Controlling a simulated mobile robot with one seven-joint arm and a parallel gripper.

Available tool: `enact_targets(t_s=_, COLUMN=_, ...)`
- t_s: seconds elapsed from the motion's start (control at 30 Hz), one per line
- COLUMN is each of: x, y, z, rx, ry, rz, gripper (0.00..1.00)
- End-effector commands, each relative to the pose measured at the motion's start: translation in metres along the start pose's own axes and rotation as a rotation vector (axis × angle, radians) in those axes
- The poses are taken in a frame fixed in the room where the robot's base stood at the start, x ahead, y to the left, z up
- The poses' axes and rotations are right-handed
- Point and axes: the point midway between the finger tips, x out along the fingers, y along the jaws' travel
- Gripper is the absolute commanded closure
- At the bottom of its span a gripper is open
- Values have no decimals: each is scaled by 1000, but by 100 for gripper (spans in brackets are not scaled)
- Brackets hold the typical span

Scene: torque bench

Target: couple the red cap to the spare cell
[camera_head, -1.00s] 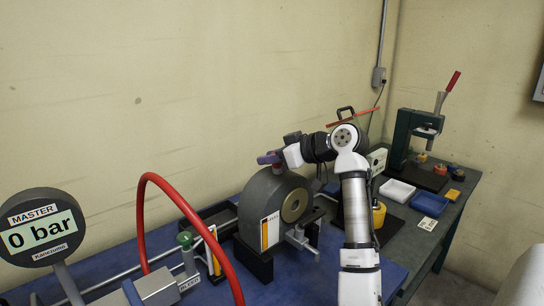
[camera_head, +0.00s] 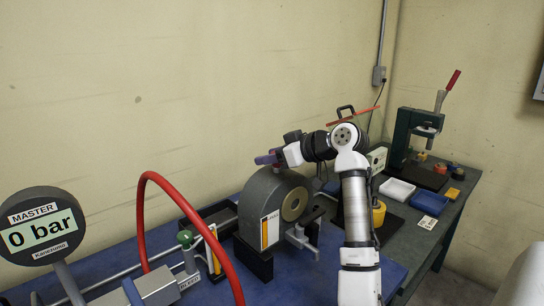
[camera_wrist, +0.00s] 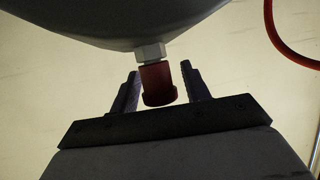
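The red cap (camera_wrist: 157,82) hangs between my gripper's two dark fingers in the wrist view. My gripper (camera_wrist: 160,69) is open around it, with a narrow gap visible on each side. The cap lies in line with a pale hex fitting (camera_wrist: 150,52) on a rounded grey body (camera_wrist: 110,18); whether it is threaded on cannot be told. In the head view, my gripper (camera_head: 268,158) is at the top of the grey drum-shaped body (camera_head: 262,200), which seems to be the spare cell. The cap is too small to make out clearly there.
A red hose (camera_head: 183,207) arches left of the drum, near a gauge reading 0 bar (camera_head: 42,228). A green lever press (camera_head: 402,140), white tray (camera_head: 397,190) and yellow roll (camera_head: 378,214) stand to the right. The wall is close behind.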

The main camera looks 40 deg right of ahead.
Motion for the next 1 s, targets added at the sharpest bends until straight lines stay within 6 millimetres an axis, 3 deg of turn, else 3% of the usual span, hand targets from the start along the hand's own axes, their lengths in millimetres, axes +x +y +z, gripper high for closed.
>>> enact_targets(t_s=0.33, x=-1, y=0, z=1, rx=0, ry=-1, rz=0, gripper=46)
enact_targets(t_s=0.47, x=-12, y=0, z=2, rx=0, ry=1, rz=1, gripper=46)
enact_targets(t_s=1.0, x=-121, y=0, z=1, rx=-1, ry=1, rz=1, gripper=46)
